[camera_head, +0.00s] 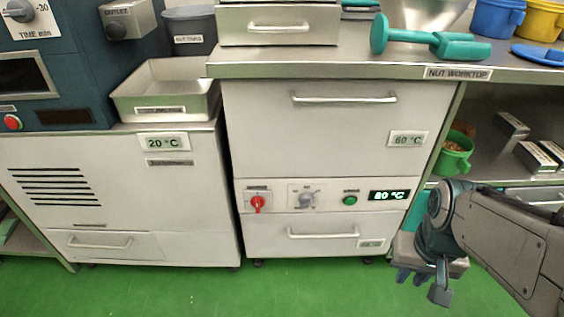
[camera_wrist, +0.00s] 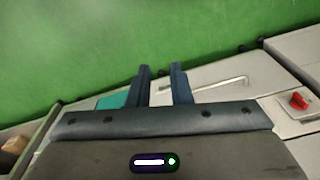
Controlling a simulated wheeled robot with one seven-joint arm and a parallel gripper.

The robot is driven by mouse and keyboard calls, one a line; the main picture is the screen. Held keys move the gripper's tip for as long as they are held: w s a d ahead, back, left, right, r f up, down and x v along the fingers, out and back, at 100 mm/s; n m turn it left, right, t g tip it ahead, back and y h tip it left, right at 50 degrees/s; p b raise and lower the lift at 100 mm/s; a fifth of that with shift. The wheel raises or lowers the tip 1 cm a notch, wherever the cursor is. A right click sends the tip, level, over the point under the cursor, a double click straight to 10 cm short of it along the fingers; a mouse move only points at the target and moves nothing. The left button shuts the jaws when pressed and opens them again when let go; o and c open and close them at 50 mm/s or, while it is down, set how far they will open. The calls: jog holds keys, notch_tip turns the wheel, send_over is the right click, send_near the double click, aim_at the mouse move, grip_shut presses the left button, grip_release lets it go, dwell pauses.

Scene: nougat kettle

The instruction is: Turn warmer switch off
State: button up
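The warmer is the white cabinet (camera_head: 310,150) under the worktop. Its red switch (camera_head: 258,203) is at the left end of the control strip, its grip looking roughly upright; its label is too small to read. The switch also shows at the right edge of the wrist view (camera_wrist: 298,101). My gripper (camera_head: 415,280) is low at the right, in front of the warmer's right side and well apart from the switch. In the wrist view its two dark fingers (camera_wrist: 160,70) stand apart with nothing between them.
A grey dial (camera_head: 306,199) and a green button (camera_head: 350,200) sit right of the switch. Drawer handles (camera_head: 337,233) stick out below and above the strip. A cooling cabinet (camera_head: 110,190) stands at the left. The green floor (camera_head: 230,293) in front is clear.

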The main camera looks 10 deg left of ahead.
jog(key=shift+o, duration=0.9)
jog(key=w+a+f+t+y+p, duration=0.2)
jog(key=w+a+f, duration=0.1)
jog(key=w+a, duration=0.6)
jog(key=shift+w+a+f, duration=0.2)
jog(key=shift+a+f, duration=0.2)
jog(key=shift+a, duration=0.75)
jog(key=n+t+y+p, duration=0.3)
jog(key=t+p, duration=0.4)
jog(key=t, duration=0.7)
send_near(257, 204)
jog(key=b+x, duration=0.3)
jog(key=x, duration=0.6)
jog(key=shift+w+a, duration=0.1)
jog(key=shift+w, duration=0.1)
grip_shut()
